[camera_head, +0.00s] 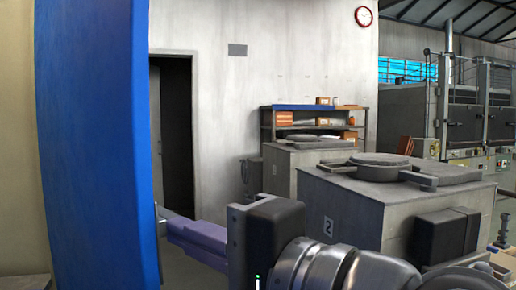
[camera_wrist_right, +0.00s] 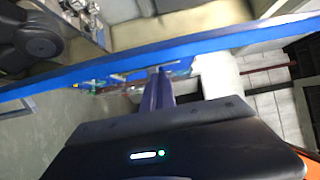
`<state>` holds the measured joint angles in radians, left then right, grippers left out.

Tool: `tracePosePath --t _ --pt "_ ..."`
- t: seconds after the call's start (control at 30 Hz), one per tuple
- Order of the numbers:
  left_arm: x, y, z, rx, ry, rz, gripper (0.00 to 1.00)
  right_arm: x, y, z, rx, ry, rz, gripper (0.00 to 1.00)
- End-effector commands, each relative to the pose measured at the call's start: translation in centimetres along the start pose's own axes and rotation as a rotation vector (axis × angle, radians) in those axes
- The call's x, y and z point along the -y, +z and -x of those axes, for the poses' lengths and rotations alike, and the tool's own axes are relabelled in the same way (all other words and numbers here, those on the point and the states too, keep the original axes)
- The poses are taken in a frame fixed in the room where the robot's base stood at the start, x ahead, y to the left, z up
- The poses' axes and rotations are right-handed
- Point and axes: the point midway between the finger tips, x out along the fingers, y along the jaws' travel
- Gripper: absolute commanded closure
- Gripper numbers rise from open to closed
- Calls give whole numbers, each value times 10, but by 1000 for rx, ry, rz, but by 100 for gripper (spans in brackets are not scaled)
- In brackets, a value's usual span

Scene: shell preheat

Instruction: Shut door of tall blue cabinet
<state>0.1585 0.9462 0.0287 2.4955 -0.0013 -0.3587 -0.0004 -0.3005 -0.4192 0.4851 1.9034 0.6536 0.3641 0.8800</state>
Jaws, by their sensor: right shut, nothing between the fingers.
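A tall blue panel (camera_head: 95,145), which looks like the cabinet door standing open, fills the left of the head view from top to bottom. In the right wrist view its blue edge (camera_wrist_right: 235,42) crosses the picture as a long slanted band. My right gripper (camera_head: 168,228) has purple fingers, shut and empty, pointing left at the panel's right edge. The fingertips also show close to the blue band in the right wrist view (camera_wrist_right: 160,76); I cannot tell whether they touch it. The rest of the cabinet is not clearly visible. My left gripper is out of view.
A grey unit marked 2 (camera_head: 345,215) with a round lid stands to the right, near my right arm. A shelf with boxes (camera_head: 312,120) stands at the back wall. A dark doorway (camera_head: 172,135) lies behind the panel.

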Motion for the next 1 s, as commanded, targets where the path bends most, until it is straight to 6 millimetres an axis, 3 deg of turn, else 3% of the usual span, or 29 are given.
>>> tracePosePath --t 0.63,1.0 --pt "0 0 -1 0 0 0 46 0 4 1 0 -1 1 100" --pt "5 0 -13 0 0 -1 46 -1 3 54 -1 -3 2 100"
